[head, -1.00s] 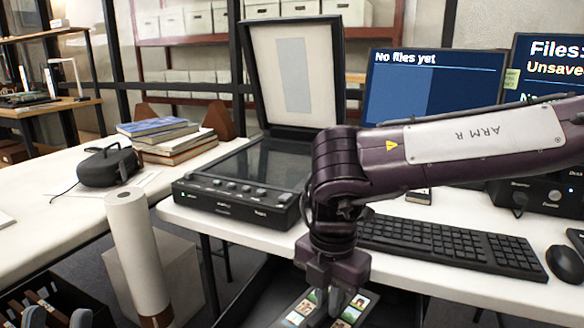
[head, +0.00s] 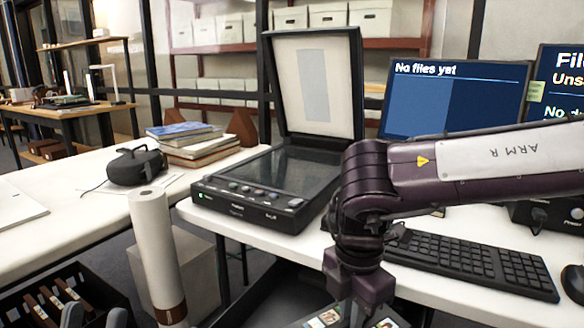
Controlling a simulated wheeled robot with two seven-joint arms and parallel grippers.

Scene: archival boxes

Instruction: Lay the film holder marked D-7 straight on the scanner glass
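The scanner (head: 245,205) stands on the white desk with its lid (head: 313,75) raised. Its dark glass (head: 285,168) is bare. A dark film holder (head: 326,319) with small colour pictures shows at the bottom edge, partly cut off; I cannot read any mark on it. My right gripper (head: 357,315) points down at the holder's middle, in front of the desk, and appears shut on it; its fingertips are partly hidden. My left gripper (head: 95,317) shows at the bottom left, its two grey fingertips apart and empty, beside a black crate with brown-ended pieces.
A keyboard (head: 475,262) and mouse lie right of the scanner, below two monitors (head: 455,98). A white roll (head: 158,250) stands upright in front of the left table. Books (head: 190,142) and a dark headset-like object (head: 135,165) lie on that table. My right arm crosses before the desk.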

